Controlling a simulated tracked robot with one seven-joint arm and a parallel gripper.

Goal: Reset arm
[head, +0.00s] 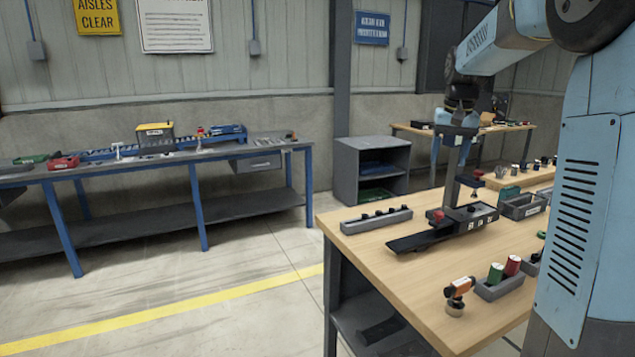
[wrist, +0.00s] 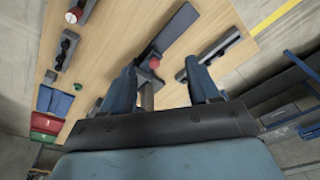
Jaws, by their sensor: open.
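My gripper (head: 451,158) hangs from my arm over the wooden workbench (head: 375,262), its blue fingers pointing down. It also shows in the wrist view (wrist: 160,68), with its two fingers spread apart and nothing held between them. Below it stands a dark fixture (head: 425,241) with a long sloping plate, a red knob and a grey upright post (head: 449,182). In the wrist view the post appears between the fingers; whether it touches them I cannot tell.
A grey rack (head: 376,222) with dark knobs lies left of the fixture. An orange and black part (head: 458,292) and a holder (head: 499,288) with green and red cylinders stand in front. A grey bin (head: 522,206) is to the right. A blue-legged bench (head: 230,152) stands across the open floor.

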